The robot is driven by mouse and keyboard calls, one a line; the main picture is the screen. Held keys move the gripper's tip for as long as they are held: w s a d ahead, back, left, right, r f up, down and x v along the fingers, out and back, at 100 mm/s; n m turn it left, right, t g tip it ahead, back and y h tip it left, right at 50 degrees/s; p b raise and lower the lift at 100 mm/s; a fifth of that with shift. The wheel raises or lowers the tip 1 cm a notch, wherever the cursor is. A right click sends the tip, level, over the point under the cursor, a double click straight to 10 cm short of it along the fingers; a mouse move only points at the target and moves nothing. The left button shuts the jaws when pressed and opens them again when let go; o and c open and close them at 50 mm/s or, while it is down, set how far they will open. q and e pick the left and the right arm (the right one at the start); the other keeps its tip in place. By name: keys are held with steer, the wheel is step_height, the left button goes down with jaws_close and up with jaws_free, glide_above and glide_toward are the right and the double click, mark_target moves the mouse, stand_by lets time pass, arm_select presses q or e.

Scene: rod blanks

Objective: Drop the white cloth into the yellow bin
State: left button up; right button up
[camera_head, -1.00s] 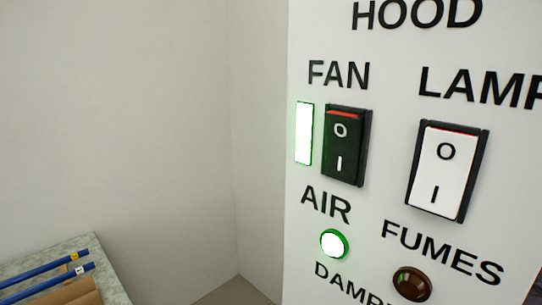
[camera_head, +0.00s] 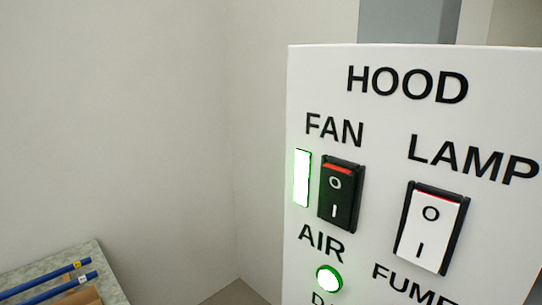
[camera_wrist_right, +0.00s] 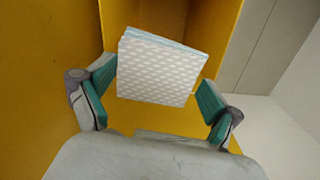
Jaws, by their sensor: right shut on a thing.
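The white cloth (camera_wrist_right: 162,68) is a folded, dimpled square with a pale blue layer at its upper edge. It shows in the right wrist view between the teal pads of my right gripper (camera_wrist_right: 157,100), which is shut on it. The yellow bin's walls (camera_wrist_right: 45,90) show in the same view, to the left of the cloth and behind it. I cannot tell how deep the cloth is relative to the bin's rim. My left gripper is in neither view.
A white panel marked HOOD (camera_head: 460,60) fills the right of the head view. It has a black FAN switch (camera_head: 340,195), a white LAMP switch (camera_head: 430,228) and a lit green-rimmed AIR light (camera_head: 328,279). Blue rods (camera_head: 45,279) lie on a worktop at lower left.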

step_height(320, 180, down, 6)
steer(key=b, duration=0.5)
steer(key=o, duration=0.7)
steer(key=shift+r, duration=0.1)
steer(key=shift+w+r, duration=0.1)
steer(key=shift+r, duration=0.75)
step_height(320, 180, up, 10)
steer(key=shift+r, duration=0.1)
